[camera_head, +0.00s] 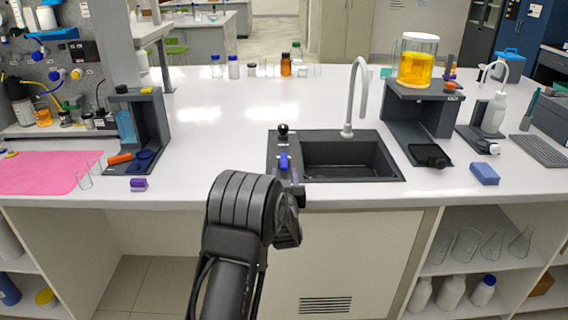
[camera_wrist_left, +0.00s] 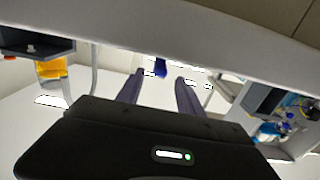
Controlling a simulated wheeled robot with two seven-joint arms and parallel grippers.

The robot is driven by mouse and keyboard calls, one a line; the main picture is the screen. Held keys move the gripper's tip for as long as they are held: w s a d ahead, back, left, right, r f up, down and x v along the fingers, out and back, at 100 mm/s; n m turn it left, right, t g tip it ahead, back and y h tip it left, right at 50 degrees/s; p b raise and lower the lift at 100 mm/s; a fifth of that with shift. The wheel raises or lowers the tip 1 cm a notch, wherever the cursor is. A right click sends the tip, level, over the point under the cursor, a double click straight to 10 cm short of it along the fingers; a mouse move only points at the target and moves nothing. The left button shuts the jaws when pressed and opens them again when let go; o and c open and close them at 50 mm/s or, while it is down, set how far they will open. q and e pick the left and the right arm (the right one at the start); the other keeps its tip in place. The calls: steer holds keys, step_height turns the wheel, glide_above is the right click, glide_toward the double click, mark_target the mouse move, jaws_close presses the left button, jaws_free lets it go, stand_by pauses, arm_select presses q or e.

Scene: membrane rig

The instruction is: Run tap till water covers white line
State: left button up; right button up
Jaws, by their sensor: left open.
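The tap is a tall white gooseneck spout (camera_head: 357,95) at the back of a dark sink (camera_head: 390,178). A blue lever (camera_head: 283,162) stands on the deck left of the basin, with a black knob (camera_head: 283,130) behind it. My left gripper (camera_head: 290,180) is at the sink's front-left edge, close to the blue lever and largely hidden by my arm. In the left wrist view its two fingers (camera_wrist_left: 160,90) are apart and empty, with the blue lever (camera_wrist_left: 160,67) showing between and beyond their tips. I cannot make out water or a white line in the basin. My right gripper is not in view.
A stand right of the sink holds a clear vessel of orange liquid (camera_head: 415,67). A blue sponge (camera_head: 484,173) lies near the front edge. A dark stand (camera_head: 153,115) and pink mat (camera_head: 35,172) are at left. The counter between the left stand and sink is clear.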

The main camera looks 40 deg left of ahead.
mark_target(284, 168)
arm_select(q)
steer(key=p+x, duration=0.1)
steer(key=x, duration=0.5)
steer(key=shift+w+a, duration=0.25)
steer(key=shift+c, duration=0.2)
jaws_close()
stand_by(1.0)
